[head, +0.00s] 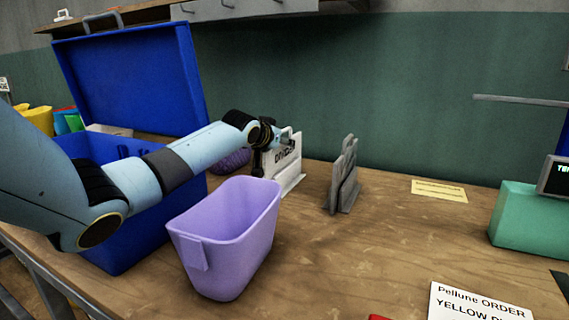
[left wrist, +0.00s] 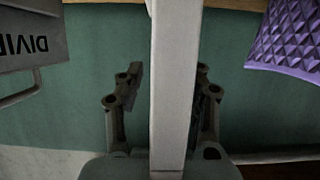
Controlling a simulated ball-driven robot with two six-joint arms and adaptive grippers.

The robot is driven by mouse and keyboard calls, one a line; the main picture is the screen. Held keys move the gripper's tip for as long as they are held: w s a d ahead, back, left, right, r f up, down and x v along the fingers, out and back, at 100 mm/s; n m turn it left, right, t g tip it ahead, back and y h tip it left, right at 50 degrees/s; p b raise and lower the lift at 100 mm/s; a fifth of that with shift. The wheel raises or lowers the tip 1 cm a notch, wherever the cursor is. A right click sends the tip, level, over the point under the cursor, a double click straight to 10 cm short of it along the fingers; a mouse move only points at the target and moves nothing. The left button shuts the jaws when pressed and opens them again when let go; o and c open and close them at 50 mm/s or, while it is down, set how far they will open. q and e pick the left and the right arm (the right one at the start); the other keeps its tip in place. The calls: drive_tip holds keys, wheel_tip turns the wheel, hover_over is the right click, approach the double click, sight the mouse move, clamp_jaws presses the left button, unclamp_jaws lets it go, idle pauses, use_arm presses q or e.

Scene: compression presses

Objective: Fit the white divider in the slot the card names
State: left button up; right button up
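The white divider (head: 284,165), lettered "DIVIDER", stands on the table with a handle on top. My right gripper is out of view.
An open blue case (head: 140,235) is at the left behind my arm. A lilac bin (head: 225,245) stands in front of the divider. Grey upright plates (head: 344,178) stand to its right. A purple quilted thing (left wrist: 290,40) is close by. The middle right table is mostly clear.

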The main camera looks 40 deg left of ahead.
use_arm(q)
clamp_jaws()
idle(0.4)
